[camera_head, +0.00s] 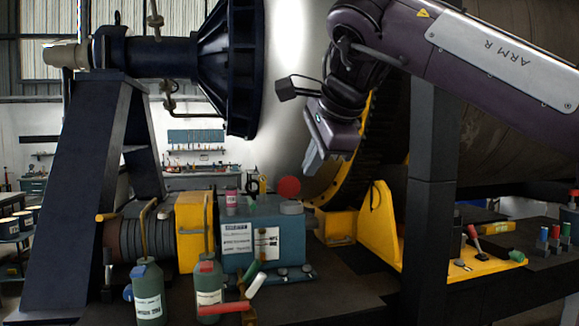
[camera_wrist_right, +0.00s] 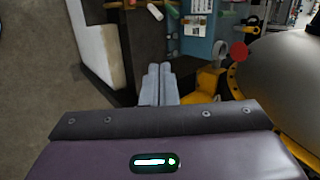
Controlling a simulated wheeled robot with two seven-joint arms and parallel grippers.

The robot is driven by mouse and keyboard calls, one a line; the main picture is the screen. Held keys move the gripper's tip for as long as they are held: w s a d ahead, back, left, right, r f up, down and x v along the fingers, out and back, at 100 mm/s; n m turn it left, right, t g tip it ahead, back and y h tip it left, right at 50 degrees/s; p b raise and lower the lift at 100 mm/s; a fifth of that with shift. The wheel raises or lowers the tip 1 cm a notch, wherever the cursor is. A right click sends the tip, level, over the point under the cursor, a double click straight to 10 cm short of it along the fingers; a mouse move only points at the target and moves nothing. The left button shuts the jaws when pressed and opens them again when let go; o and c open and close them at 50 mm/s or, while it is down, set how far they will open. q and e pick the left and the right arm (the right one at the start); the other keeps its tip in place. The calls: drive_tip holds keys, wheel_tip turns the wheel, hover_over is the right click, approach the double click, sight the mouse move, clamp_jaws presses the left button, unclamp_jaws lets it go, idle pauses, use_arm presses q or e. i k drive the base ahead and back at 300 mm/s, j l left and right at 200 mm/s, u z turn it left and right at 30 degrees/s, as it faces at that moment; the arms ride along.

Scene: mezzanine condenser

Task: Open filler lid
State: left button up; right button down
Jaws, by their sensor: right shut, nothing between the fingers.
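A red round disc (camera_head: 289,188), which looks like the filler lid, stands on edge just above a short grey cylindrical neck (camera_head: 291,208). The neck is on top of a blue-grey box (camera_head: 262,225) with white labels. In the right wrist view the red disc (camera_wrist_right: 239,50) is beside the grey ring (camera_wrist_right: 219,47). Whether a hinge joins them is too small to tell. My right gripper (camera_head: 312,162) is above and slightly right of the disc, apart from it. Its fingers (camera_wrist_right: 158,85) are together and empty. My left gripper is not in view.
A yellow bracket (camera_head: 375,225) and dark post (camera_head: 432,200) stand right.

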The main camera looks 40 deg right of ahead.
sight(288, 186)
drive_tip(key=i+l, duration=0.3)
drive_tip(key=l, duration=0.15)
drive_tip(key=i+l, duration=0.3)
drive_tip(key=l, duration=0.15)
drive_tip(key=i+l, duration=0.65)
drive_tip(key=l, duration=0.25)
